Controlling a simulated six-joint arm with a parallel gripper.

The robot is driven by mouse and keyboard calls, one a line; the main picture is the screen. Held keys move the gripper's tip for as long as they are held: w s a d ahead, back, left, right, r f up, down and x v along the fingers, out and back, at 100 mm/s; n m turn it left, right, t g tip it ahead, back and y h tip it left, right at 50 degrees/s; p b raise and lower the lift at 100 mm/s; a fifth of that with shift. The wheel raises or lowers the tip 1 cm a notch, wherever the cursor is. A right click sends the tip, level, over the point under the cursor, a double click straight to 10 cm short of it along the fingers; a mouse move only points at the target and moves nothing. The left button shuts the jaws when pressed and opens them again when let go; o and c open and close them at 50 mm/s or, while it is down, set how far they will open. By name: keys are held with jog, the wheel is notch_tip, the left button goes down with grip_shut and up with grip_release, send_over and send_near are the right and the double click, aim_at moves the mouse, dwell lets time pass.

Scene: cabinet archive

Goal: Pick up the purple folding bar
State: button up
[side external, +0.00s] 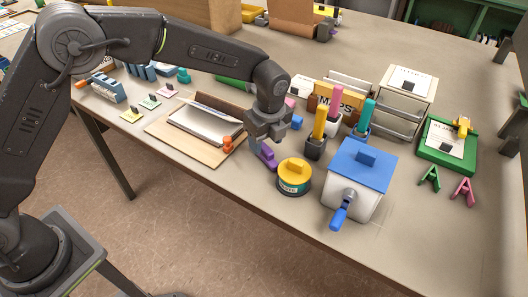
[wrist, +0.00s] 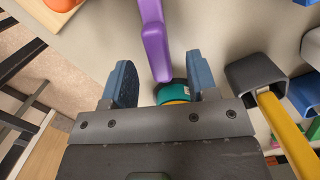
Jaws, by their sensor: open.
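The purple folding bar (side external: 268,158) lies on the table, just below my gripper (side external: 259,145) and left of a yellow-lidded tin. In the wrist view the purple bar (wrist: 153,35) runs down from the top edge, and its near end shows between the two blue fingers. My gripper (wrist: 160,62) is open, with a visible gap on each side of the bar. I see no contact with it. In the side view my gripper hides part of the bar, and how far above it the fingertips are is hard to tell.
The tin (side external: 293,180) stands close on the right, with a white box with a blue lid (side external: 357,180) beyond it. A wooden board (side external: 175,150) with a small orange piece (side external: 228,144) is on the left. The front table edge is near.

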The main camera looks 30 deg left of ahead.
aim_at(265, 146)
jog(key=f, duration=0.3)
jog(key=shift+a+f, duration=0.25)
jog(key=shift+f, duration=0.05)
grip_shut()
